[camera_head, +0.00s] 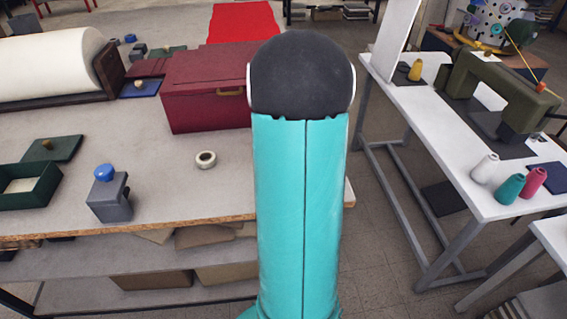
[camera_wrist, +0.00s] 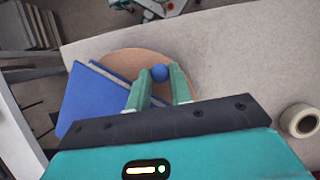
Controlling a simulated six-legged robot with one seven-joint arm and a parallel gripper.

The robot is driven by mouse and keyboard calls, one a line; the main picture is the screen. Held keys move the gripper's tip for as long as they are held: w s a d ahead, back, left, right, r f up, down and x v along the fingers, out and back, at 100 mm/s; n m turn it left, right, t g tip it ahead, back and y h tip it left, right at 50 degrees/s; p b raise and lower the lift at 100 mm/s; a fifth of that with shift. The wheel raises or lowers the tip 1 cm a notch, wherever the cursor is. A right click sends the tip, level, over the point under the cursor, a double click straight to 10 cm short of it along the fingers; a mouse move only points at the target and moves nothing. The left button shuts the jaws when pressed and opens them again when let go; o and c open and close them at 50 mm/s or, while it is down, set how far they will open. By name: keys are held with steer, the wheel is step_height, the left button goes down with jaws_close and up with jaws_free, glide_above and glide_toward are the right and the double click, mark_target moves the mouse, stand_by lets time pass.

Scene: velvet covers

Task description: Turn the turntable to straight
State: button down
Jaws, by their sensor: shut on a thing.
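The turntable (camera_wrist: 118,60) is a round tan-brown disc on the pale tabletop in the wrist view. A blue flat cover (camera_wrist: 88,98) lies partly over its left side, set at a slant to the table edge. A small round blue knob (camera_wrist: 160,72) shows at the disc's upper middle. My gripper (camera_wrist: 160,78) has its two green fingers over the disc, one on each side of the knob, and is shut on it. My wrist hides the near part of the disc. In the head view my arm covers the gripper, and I cannot make out the turntable there.
A roll of tape (camera_wrist: 301,121) lies right of my gripper. In the head view are a dark red chest (camera_head: 207,95), a grey block with a blue knob (camera_head: 109,195), a green tray (camera_head: 38,190) and, across an aisle, a white table (camera_head: 440,130) with thread cones.

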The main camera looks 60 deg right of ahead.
steer(key=shift+s+d+r+n+g+h, duration=0.1)
steer(key=shift+s+n+g+h, duration=0.15)
steer(key=shift+s+n, duration=0.55)
steer(key=shift+s+n+g+h, duration=0.15)
steer(key=shift+s+n+h, duration=0.2)
steer(key=shift+n, duration=0.75)
steer(key=shift+s+d+n+g+h, duration=0.1)
steer(key=shift+s+d+n+h, duration=0.25)
steer(key=shift+n, duration=0.4)
steer(key=shift+s+d+n+g+h, duration=0.1)
steer(key=shift+s+n+h, duration=0.1)
steer(key=shift+s+n, duration=0.45)
steer(key=shift+s+d+n+g+h, duration=0.15)
steer(key=shift+s+n+h, duration=0.1)
steer(key=shift+n, duration=0.65)
steer(key=c, duration=1.6)
jaws_free()
steer(key=shift+o, duration=0.2)
steer(key=v, duration=1.3)
steer(key=shift+r, duration=0.35)
